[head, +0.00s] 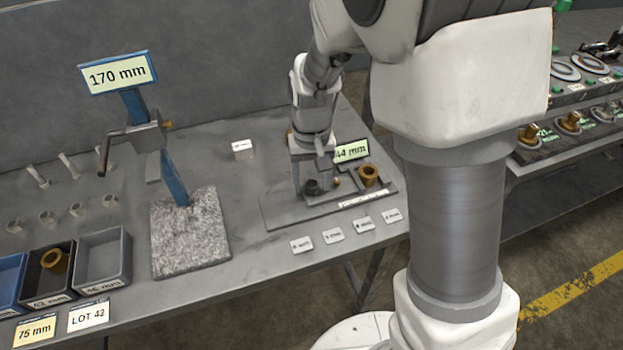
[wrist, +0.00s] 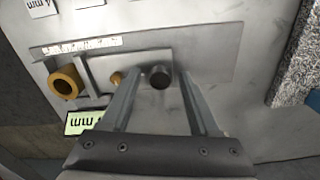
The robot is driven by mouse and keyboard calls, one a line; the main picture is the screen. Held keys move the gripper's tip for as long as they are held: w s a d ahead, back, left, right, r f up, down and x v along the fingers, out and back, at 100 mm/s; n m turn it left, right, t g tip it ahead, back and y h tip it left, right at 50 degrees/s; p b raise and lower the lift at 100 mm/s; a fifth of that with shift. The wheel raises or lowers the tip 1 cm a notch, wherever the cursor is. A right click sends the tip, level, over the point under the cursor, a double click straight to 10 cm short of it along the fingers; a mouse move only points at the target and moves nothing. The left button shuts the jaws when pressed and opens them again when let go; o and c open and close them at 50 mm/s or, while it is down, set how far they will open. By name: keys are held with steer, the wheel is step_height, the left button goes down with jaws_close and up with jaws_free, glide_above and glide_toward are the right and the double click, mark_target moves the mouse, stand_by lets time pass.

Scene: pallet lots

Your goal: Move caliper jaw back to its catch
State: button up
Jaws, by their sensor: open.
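The caliper fixture lies on a flat grey plate (head: 283,222) on the bench, with a green-lit readout (head: 351,151) that appears to say 44 mm. A gold bushing (head: 370,174) sits at its right end, by the grey jaw parts; it also shows at the left in the wrist view (wrist: 65,82). A small brass pin (wrist: 117,78) and a dark round knob (wrist: 160,78) stand to the right of it there. My gripper (wrist: 159,75) is open, pointing down, with the knob between its fingertips. Contact cannot be told. The catch cannot be made out.
A height stand on a granite block (head: 190,245) with a 170 mm sign (head: 117,73) stands to the left. Sorting bins (head: 103,258), one holding a gold bushing, are at the front left. Small white tags (head: 332,236) lie before the plate. A second bench is at the right.

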steer(key=shift+c, duration=0.4)
jaws_close()
stand_by(0.9)
